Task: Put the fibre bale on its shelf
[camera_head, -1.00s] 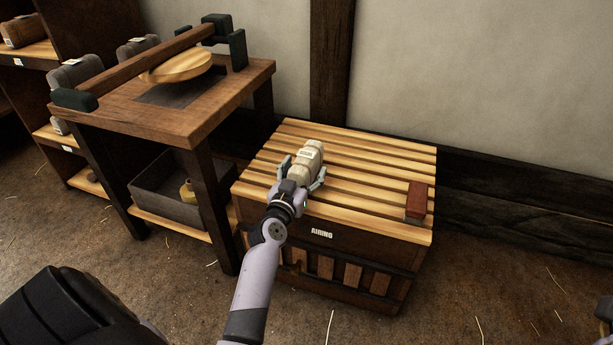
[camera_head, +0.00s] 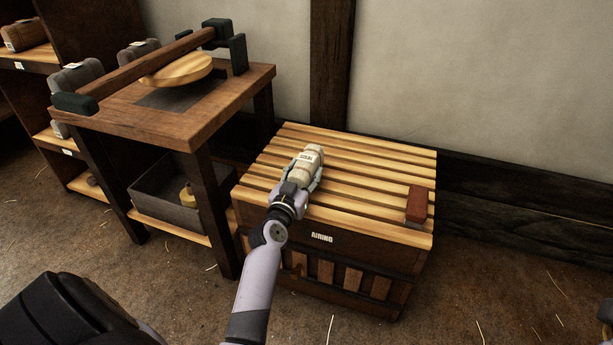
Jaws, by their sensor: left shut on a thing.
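A pale cream fibre bale (camera_head: 308,158) with a white label lies on the slatted top of the crate marked "AIRING" (camera_head: 389,157). My left gripper (camera_head: 303,177) is shut on the bale from its near end, its fingers along the bale's two sides. I cannot tell whether the bale still touches the slats. The shelf unit (camera_head: 61,133) stands at the far left, with bales and white labels on its boards. My right gripper is not clearly in view; only a bit of something shows at the right edge.
A red-brown block (camera_head: 416,204) sits on the crate's right side. A wooden table (camera_head: 196,121) with a beam and round wooden disc stands between crate and shelf unit. A grey bin (camera_head: 165,196) sits beneath it. The floor at front is clear.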

